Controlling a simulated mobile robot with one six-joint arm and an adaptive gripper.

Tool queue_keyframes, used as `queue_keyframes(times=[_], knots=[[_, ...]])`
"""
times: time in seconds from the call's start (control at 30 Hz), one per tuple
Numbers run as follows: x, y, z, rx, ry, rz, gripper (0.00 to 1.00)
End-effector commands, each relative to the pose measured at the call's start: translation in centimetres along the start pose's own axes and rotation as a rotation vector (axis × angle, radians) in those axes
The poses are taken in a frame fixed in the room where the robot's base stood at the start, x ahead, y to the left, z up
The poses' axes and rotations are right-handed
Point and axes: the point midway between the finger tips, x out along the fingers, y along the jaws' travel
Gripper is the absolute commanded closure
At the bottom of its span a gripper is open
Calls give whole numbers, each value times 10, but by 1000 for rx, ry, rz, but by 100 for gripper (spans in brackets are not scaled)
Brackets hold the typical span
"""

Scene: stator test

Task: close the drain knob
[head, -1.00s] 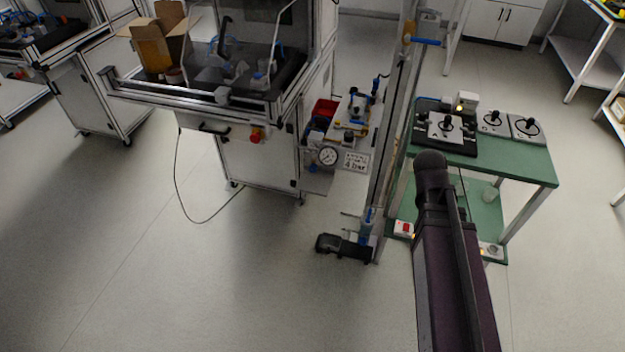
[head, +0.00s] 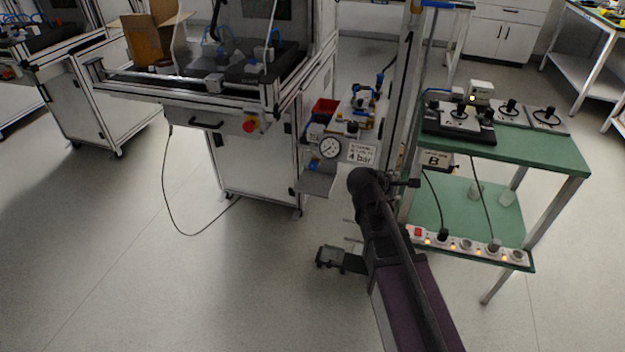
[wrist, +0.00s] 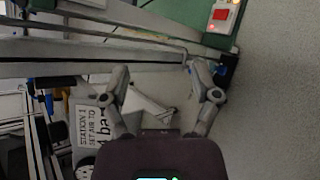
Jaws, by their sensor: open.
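I cannot pick out the drain knob with certainty in either view. The air station shows a round pressure gauge (head: 330,147) and a white "4 bar" sign (head: 361,153) in the head view. The sign also shows, turned on its side, at the left of the wrist view (wrist: 92,125). My gripper (wrist: 155,75) is open in the wrist view, its two fingers apart with nothing held between them. A pale metal profile runs across the picture beyond the fingertips. In the head view my arm covers the lower part of the post beside the station.
A green table (head: 545,153) with control boxes stands right of the post. A power strip (head: 465,243) lies on its lower shelf; its red switch shows in the wrist view (wrist: 222,14). A white machine cabinet (head: 245,165) stands left. Floor is open at front left.

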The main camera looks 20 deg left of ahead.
Motion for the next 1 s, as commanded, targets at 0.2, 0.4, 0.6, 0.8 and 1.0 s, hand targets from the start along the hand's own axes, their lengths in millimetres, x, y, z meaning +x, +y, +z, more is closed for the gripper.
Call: queue_keyframes(times=[0.2,0.4,0.6,0.8,1.0], knots=[[7,0,-55,-217,-21,140,21],[4,4,-101,-416,-55,268,21],[-5,6,-149,-614,-102,395,21],[-18,4,-200,-809,-164,523,21],[-34,-1,-251,-998,-241,647,21]])
